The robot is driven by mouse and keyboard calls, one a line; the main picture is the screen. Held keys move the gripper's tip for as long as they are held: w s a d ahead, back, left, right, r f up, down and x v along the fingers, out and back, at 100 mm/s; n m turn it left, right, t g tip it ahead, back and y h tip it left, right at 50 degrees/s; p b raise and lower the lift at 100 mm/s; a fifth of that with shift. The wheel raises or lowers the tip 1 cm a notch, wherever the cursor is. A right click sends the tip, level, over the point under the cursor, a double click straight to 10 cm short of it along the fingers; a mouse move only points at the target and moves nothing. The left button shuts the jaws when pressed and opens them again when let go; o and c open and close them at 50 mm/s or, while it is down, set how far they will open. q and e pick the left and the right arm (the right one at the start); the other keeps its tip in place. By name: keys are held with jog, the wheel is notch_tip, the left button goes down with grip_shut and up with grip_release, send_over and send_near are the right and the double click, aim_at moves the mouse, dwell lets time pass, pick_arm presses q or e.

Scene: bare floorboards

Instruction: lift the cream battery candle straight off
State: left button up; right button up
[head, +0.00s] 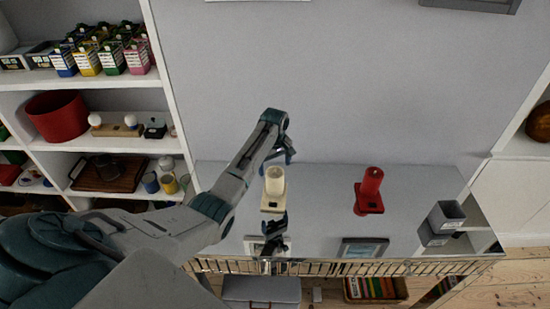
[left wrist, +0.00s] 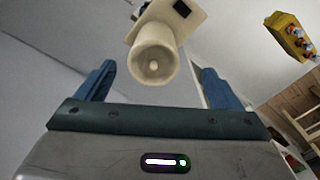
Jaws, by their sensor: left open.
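The cream battery candle (head: 274,181) stands upright in a cream holder (head: 271,206) on the white cabinet top. In the left wrist view the candle (left wrist: 153,60) shows its round end with a small nub, and the holder (left wrist: 184,12) has a black square on it. My left gripper (head: 288,155) is by the candle's upper end in the head view, partly hidden by its own wrist. In the left wrist view its two blue fingers stand apart, either side of the candle's end, with clear gaps. It holds nothing. My right gripper is not seen.
A red candle (head: 371,183) in a red holder stands to the right. Grey boxes (head: 445,217) and a picture frame (head: 363,248) are nearby. A dark jointed shape (head: 271,237) below the cream holder is unclear. Shelves of goods fill the left. Free cabinet top lies between the candles.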

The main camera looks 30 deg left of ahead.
aim_at(275, 178)
pick_arm(q)
jog(key=shift+w+a+r+n, duration=0.4)
jog(key=shift+w+r, duration=0.15)
jog(key=shift+r, duration=0.15)
jog(key=shift+f+b, duration=0.3)
jog(key=shift+f, duration=0.35)
notch_tip(275, 178, down, 8)
jog(key=b, duration=0.8)
jog(key=shift+f, duration=0.15)
jog(key=shift+f+b, duration=0.65)
jog(key=shift+b, duration=0.05)
jog(key=shift+r, duration=0.1)
jog(key=c, duration=1.2)
jog(key=shift+o, duration=0.2)
